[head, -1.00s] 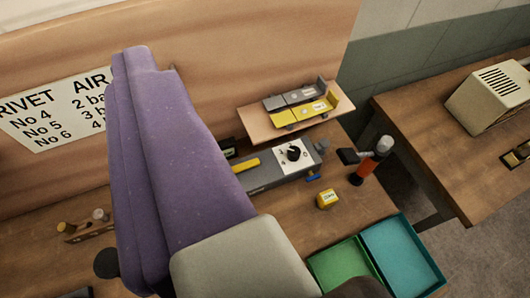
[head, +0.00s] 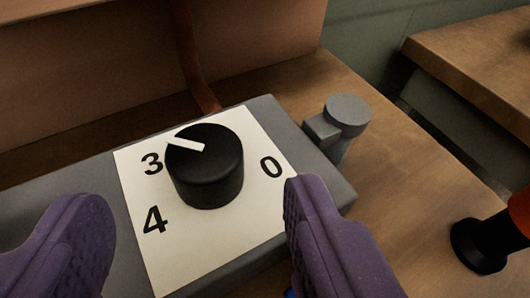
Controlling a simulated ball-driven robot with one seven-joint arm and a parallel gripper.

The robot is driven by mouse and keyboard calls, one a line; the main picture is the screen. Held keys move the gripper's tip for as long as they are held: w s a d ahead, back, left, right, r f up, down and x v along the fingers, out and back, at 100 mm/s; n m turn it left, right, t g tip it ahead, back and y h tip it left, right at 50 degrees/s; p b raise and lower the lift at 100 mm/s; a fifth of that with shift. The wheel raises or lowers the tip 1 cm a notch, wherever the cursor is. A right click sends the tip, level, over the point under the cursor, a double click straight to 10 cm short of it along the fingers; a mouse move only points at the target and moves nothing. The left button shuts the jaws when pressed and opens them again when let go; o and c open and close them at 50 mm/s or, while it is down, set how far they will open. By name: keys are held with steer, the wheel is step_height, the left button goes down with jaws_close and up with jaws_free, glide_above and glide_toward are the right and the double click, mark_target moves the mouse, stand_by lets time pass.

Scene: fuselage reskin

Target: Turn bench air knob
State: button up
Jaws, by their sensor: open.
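The bench air knob (head: 208,178) is a black round knob with a white pointer line on top. It stands on a white dial plate (head: 185,245) marked 3, 4 and 0, on a grey box (head: 265,112). The white line points to the upper left, just above the 3. Other marks on the plate may be hidden behind the knob. My gripper (head: 195,225) is open, with one purple finger at the lower left and one at the lower right. The knob lies beyond and between the fingertips, with no visible contact.
A grey round fitting (head: 347,113) sticks out at the box's right end. A black and orange tool (head: 482,247) stands on the wooden bench at the right edge. A wooden panel (head: 90,85) rises behind. Another table (head: 480,65) is at the upper right.

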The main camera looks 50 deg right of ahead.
mark_target(203, 150)
steer(key=b+x, duration=0.1)
steer(key=x, duration=0.4)
steer(key=c, duration=1.1)
steer(key=shift+o, duration=0.2)
steer(key=shift+r+p, duration=0.1)
steer(key=shift+p, duration=0.25)
